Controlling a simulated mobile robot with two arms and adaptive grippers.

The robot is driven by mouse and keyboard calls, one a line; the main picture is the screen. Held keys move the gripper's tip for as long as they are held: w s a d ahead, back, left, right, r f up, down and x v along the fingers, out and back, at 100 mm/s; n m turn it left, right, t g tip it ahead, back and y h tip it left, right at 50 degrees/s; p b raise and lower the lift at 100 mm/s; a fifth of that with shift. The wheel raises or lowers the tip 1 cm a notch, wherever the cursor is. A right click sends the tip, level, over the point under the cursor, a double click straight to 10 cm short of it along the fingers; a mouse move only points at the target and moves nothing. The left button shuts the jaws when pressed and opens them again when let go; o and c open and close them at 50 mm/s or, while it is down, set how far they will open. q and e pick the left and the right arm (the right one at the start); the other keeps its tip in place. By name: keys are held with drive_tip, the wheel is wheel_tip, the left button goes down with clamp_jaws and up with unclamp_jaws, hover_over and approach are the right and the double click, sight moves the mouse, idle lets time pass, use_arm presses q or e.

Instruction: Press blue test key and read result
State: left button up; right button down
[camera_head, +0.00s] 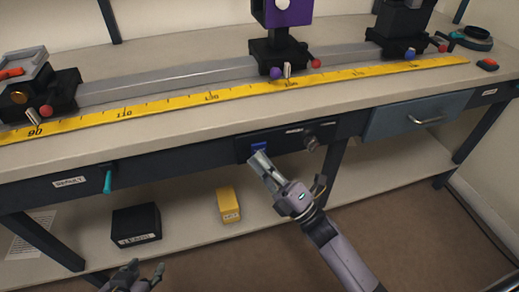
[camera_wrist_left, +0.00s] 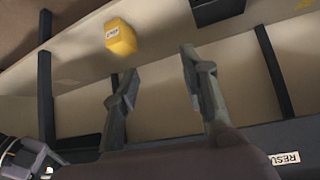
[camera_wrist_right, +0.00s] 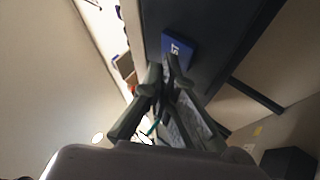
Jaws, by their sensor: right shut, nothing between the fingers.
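The blue test key (camera_head: 259,147) sits on the dark panel (camera_head: 290,138) on the bench's front edge. In the right wrist view the key (camera_wrist_right: 180,50) shows part of its white lettering. My right gripper (camera_head: 258,158) is shut and empty, with its fingertips right at the key's lower edge. In the right wrist view the tips (camera_wrist_right: 165,75) overlap the key's near end; I cannot tell whether they touch it. My left gripper (camera_head: 143,272) is low at the front left, open and empty; it also shows in the left wrist view (camera_wrist_left: 158,62). No readout of a result is legible.
A yellow box (camera_head: 229,205) and a black box (camera_head: 136,225) stand on the lower shelf. A label panel with a teal handle (camera_head: 107,182) is at the left. A rail (camera_head: 170,80) and yellow ruler (camera_head: 190,102) run along the bench top. A blue drawer (camera_head: 415,115) is at the right.

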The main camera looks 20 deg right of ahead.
use_arm(q)
drive_tip(key=shift+w+d+r, duration=0.1)
drive_tip(key=shift+w+r, duration=0.05)
drive_tip(key=shift+w, duration=0.1)
use_arm(e)
drive_tip(key=shift+w, duration=0.2)
drive_tip(key=shift+s, duration=0.1)
use_arm(q)
drive_tip(key=shift+s+a+f+g, duration=0.2)
drive_tip(key=shift+s+f+g, duration=0.15)
drive_tip(key=shift+s, duration=0.3)
drive_tip(key=shift+s+a+f+g, duration=0.25)
drive_tip(key=shift+s+f, duration=0.1)
drive_tip(key=shift+s, duration=0.25)
use_arm(e)
drive_tip(key=shift+s, duration=0.75)
use_arm(q)
drive_tip(key=shift+p, duration=0.3)
use_arm(e)
drive_tip(key=shift+s, duration=0.1)
use_arm(q)
drive_tip(key=s+a+f+g+y+p, duration=0.1)
drive_tip(key=s+a+f+g, duration=0.1)
drive_tip(key=s, duration=0.4)
drive_tip(key=shift+s+f+g, duration=0.15)
drive_tip(key=shift+s+g, duration=0.2)
drive_tip(key=shift+g, duration=0.45)
use_arm(e)
drive_tip(key=shift+s+d, duration=0.1)
drive_tip(key=shift+s, duration=2.3)
